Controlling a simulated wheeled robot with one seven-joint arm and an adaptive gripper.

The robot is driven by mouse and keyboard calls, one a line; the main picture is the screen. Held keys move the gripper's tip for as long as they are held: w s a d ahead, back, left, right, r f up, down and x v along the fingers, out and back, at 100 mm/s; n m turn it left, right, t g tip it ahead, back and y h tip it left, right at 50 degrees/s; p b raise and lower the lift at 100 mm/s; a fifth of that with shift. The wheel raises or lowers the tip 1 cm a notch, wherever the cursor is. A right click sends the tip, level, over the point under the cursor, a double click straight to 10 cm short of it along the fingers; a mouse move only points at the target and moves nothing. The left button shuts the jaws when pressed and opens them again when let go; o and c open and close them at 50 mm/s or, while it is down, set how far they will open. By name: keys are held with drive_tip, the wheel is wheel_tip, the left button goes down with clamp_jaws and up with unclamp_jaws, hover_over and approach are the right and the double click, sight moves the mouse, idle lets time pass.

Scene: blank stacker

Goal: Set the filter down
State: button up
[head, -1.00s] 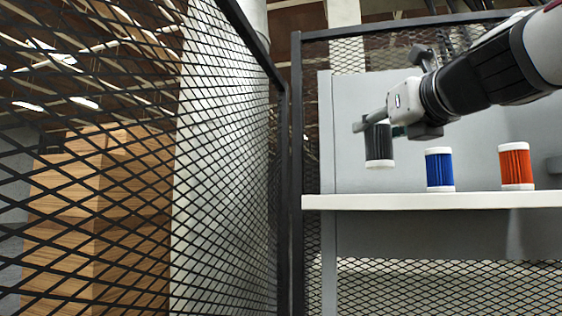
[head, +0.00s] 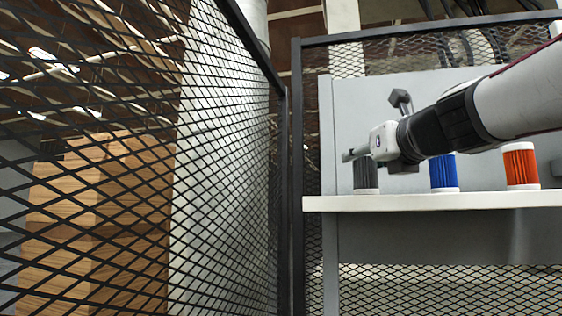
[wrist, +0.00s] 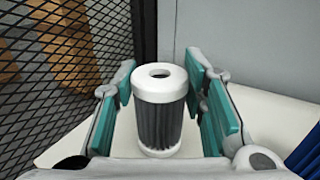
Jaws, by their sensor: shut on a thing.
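The grey filter (head: 366,176), a pleated cylinder with white end caps, is upright at the left end of the white shelf (head: 430,203). Its lower cap appears to be at the shelf surface; I cannot tell whether it bears full weight. My gripper (head: 358,154) is around its upper part and hides its top in the head view. In the wrist view the filter (wrist: 158,115) is between the teal finger pads, its white ring top facing me. My gripper is shut on it.
A blue filter (head: 443,174) and an orange filter (head: 520,166) stand to the right on the shelf. A grey panel (head: 350,100) rises behind. Black mesh fencing (head: 230,170) stands close at the left of the shelf. My arm passes above the blue filter in the picture.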

drive_tip(key=o, duration=1.4)
drive_tip(key=shift+f, duration=0.1)
drive_tip(key=shift+c, duration=0.2)
drive_tip(key=shift+s, duration=0.3)
drive_tip(key=s+d, duration=0.2)
drive_tip(key=s, duration=0.9)
drive_tip(key=shift+s, duration=0.15)
